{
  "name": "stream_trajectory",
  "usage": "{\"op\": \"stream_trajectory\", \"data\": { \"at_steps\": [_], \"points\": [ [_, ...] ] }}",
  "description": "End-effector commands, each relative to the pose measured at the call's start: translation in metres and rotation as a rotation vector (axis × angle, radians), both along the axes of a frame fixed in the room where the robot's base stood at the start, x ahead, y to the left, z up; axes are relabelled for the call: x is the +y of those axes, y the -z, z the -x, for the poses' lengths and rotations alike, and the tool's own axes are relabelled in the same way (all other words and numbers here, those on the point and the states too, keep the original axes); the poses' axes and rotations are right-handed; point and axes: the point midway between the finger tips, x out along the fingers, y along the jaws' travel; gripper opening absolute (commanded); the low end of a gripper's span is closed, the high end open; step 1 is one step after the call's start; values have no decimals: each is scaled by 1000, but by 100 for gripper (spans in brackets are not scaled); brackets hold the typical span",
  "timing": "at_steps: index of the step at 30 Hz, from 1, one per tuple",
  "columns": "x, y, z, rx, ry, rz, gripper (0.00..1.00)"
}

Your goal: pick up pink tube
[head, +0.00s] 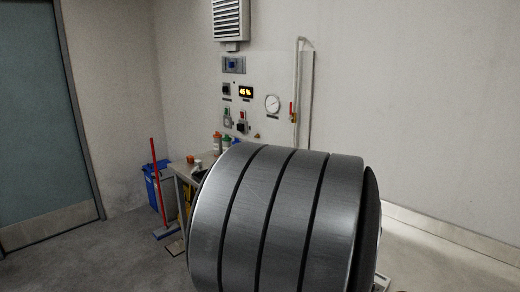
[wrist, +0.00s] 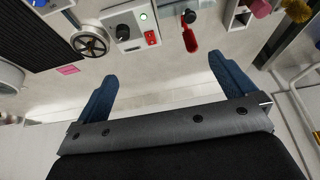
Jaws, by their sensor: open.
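In the wrist view my gripper (wrist: 163,70) is open, its two blue fingers wide apart with nothing between them. No pink tube can be made out for sure. A pinkish-purple rounded thing (wrist: 261,8) shows at the top right edge, partly cut off, by a pale holder; I cannot tell whether it is the tube. A small flat pink label (wrist: 68,70) lies left of the left finger. In the head view a large grey banded cylinder, likely my own arm, blocks the middle, and my gripper is not visible there.
In the wrist view a control box (wrist: 130,27), a handwheel (wrist: 90,42) and a red-handled item (wrist: 189,38) lie beyond the fingers. A yellow brush-like thing (wrist: 297,10) is top right. In the head view a blue bin (head: 155,190) and red-handled broom (head: 158,180) stand left.

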Motion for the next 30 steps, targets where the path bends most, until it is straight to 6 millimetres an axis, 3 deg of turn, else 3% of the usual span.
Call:
{"op": "stream_trajectory", "data": {
  "at_steps": [7, 12, 15, 25, 30],
  "points": [
    [0, 0, 0, 1, 1, 0, 100],
    [0, 0, 0, 1, 1, 0, 67],
    [0, 0, 0, 0, 1, -1, 53],
    [2, -1, -5, 20, -41, 12, 53],
    [15, -2, -34, 137, -296, 87, 53]
  ]
}}
